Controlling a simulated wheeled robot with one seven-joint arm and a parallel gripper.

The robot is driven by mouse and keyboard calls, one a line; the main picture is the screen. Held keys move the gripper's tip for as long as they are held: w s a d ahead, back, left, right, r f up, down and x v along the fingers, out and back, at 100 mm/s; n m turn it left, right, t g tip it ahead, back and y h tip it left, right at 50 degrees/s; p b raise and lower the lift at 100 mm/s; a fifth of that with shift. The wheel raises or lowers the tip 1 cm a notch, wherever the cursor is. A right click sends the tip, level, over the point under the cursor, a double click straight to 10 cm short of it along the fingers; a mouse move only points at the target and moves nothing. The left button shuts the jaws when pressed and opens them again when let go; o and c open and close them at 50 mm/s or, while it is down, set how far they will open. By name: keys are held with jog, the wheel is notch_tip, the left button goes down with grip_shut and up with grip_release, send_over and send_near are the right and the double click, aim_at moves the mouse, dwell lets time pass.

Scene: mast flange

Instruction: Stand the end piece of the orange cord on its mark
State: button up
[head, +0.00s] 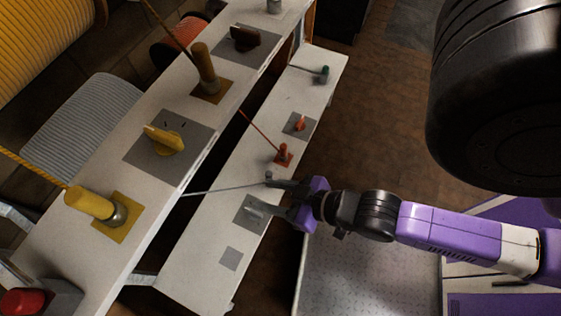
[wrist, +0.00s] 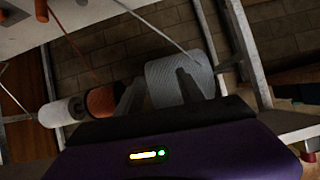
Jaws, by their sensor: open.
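In the head view the thin orange cord (head: 259,131) runs from the bench gap down to its red-orange end piece (head: 283,151). The piece looks upright on a small reddish square (head: 284,160) on the lower white bench; whether it is centred I cannot tell. My gripper (head: 272,196) is open, nearer the camera than that piece and apart from it. Its far finger is close to the grey end piece (head: 268,176) of a grey cord (head: 225,189). Contact there is unclear. In the wrist view the open fingers (wrist: 158,92) show nothing between them that is clearly held.
An orange knob (head: 298,123) and a grey knob (head: 252,212) sit on grey plates along the lower bench. The higher bench carries yellow and brown pieces. Spools, including a grey one (wrist: 172,82), stand beyond.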

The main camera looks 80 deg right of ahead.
jog(key=s+a+r+n+t+y, duration=0.1)
jog(key=a+r, duration=0.1)
jog(key=r, duration=0.4)
jog(key=s+a+r+n+t+y, duration=0.1)
jog(key=s+a+r+n+t, duration=0.1)
jog(key=r, duration=0.4)
jog(key=shift+a+r, duration=0.15)
jog(key=shift+a, duration=0.05)
notch_tip(320, 180, up, 2)
jog(key=shift+r+p, duration=0.1)
jog(key=shift+p, duration=1)
